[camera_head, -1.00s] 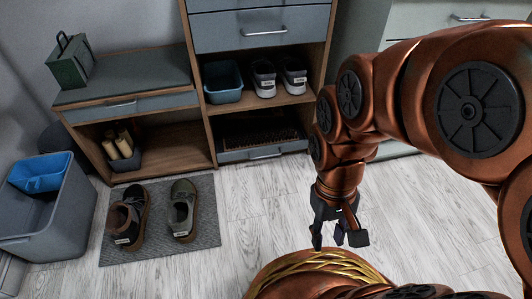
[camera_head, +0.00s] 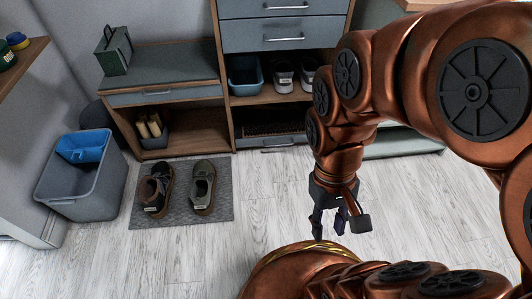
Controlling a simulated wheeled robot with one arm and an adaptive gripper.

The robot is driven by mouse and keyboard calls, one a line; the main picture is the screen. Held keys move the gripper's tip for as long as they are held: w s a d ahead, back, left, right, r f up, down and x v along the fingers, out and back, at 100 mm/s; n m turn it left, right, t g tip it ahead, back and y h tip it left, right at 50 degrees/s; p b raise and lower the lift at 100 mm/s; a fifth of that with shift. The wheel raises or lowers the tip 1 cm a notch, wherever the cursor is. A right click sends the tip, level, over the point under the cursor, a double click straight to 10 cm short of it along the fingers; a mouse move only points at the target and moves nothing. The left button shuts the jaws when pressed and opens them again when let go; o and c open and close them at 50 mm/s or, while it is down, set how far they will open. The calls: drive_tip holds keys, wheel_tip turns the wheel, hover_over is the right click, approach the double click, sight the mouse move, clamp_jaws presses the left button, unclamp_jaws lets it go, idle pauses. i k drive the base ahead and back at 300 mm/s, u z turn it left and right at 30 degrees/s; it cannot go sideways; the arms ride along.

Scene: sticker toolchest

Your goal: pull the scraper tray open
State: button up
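The scraper tray (camera_head: 254,142) is a low grey-blue drawer front with a bar handle (camera_head: 279,148) at the foot of the cabinet. Dark brown bristles (camera_head: 268,128) show just behind its front. The tray looks pushed in, with its front about in line with the cabinet. My gripper (camera_head: 338,229) hangs over the floor, nearer to me and to the right of the tray. Its dark fingers point down and stand apart, with nothing seen between them. It does not touch the tray. My arm covers the right end of the cabinet's lower part.
A grey mat (camera_head: 182,215) with two shoes lies left of the tray. A grey bin (camera_head: 85,196) with a blue insert stands farther left. A bench (camera_head: 165,95) adjoins the cabinet. Shoes and a blue tub (camera_head: 245,76) sit above the tray. The floor before the tray is clear.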

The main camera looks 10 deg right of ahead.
sight(252, 127)
drive_tip(key=u, duration=0.85)
drive_tip(key=k, duration=1.15)
drive_tip(key=u, duration=1)
drive_tip(key=i, duration=0.7)
drive_tip(key=z, duration=0.55)
drive_tip(key=i, duration=1)
drive_tip(key=z, duration=1.2)
drive_tip(key=i, duration=0.3)
drive_tip(key=z, duration=0.2)
